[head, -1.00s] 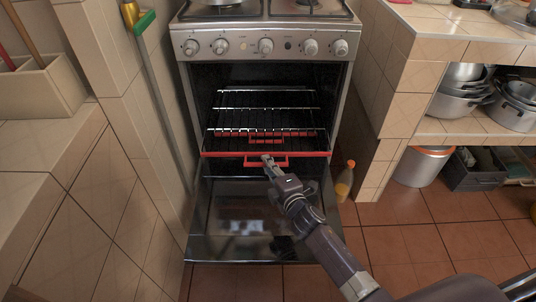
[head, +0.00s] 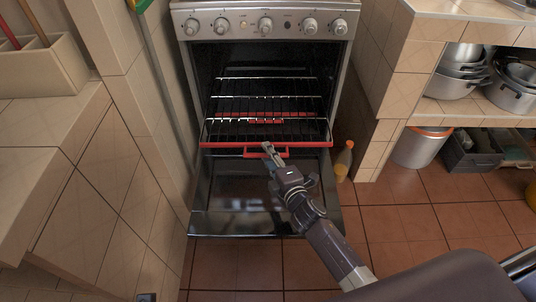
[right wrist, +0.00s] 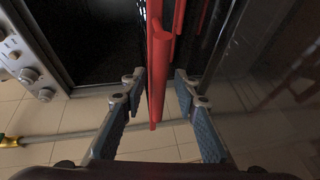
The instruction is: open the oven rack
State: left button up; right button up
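The oven rack (head: 222,134) is a wire grid with a red front bar and a red handle loop (head: 250,155). It sits partly out of the oven, above the lowered glass door (head: 235,222). My right gripper (head: 267,150) is at the handle in the head view. In the right wrist view, the fingers of my right gripper (right wrist: 160,88) stand on either side of the red handle (right wrist: 159,65), with small gaps visible. The fingers look open around it; any contact deeper in is hard to see. My left gripper is in neither view.
The oven's knob panel (head: 235,25) is above. A tiled wall and cabinet (head: 75,185) stand close on the left. The red tiled floor (head: 400,240) in front is clear.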

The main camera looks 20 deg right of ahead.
jog(key=v, duration=1.2)
dwell(0.5)
